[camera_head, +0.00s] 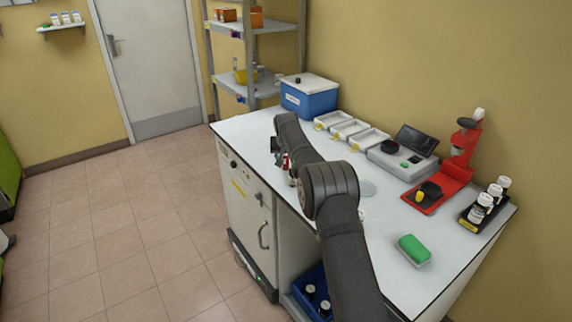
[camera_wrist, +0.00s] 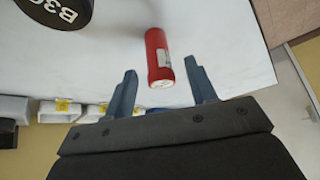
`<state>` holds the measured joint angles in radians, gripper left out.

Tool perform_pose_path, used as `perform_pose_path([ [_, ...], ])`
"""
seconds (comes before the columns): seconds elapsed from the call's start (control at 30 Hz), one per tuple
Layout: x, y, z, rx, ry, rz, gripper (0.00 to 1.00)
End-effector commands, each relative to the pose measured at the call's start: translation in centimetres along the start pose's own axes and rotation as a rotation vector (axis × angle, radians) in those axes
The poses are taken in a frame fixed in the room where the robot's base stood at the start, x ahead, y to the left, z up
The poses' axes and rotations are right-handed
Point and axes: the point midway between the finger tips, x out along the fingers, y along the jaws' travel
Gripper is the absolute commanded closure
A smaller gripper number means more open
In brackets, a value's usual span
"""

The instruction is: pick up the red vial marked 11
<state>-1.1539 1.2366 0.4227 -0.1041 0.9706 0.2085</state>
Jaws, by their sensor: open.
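In the wrist view a red vial (camera_wrist: 158,55) with a white label stands on the white bench top; its number is too small to read. My gripper (camera_wrist: 160,70) is open, with one blue-grey finger on either side of the vial's near end in that picture. Gaps show between the vial and both fingers, and I cannot tell how far ahead of the fingertips it is. In the head view a small red patch, likely the vial (camera_head: 285,161), shows beside my arm near the bench's left edge. My arm hides most of the gripper there.
Three white trays (camera_head: 350,128), a blue box (camera_head: 309,101), a grey instrument (camera_head: 402,160) and a red stand (camera_head: 455,168) line the back. A green block (camera_head: 413,250) and a vial rack (camera_head: 487,207) are at right.

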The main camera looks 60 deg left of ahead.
Motion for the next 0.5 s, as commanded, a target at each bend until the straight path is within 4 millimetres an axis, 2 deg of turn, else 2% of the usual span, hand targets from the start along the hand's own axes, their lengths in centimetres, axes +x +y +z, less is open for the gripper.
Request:
perform_pose_path([
  [0.03, 0.8, 0.1, 0.1, 0.0, 0.0, 0.0, 0.48],
  [0.2, 2.1, 0.0, 0.1, 0.0, 0.0, 0.0, 0.48],
  [0.5, 2.4, 0.0, 0.0, 0.0, 0.0, -0.001, 0.48],
])
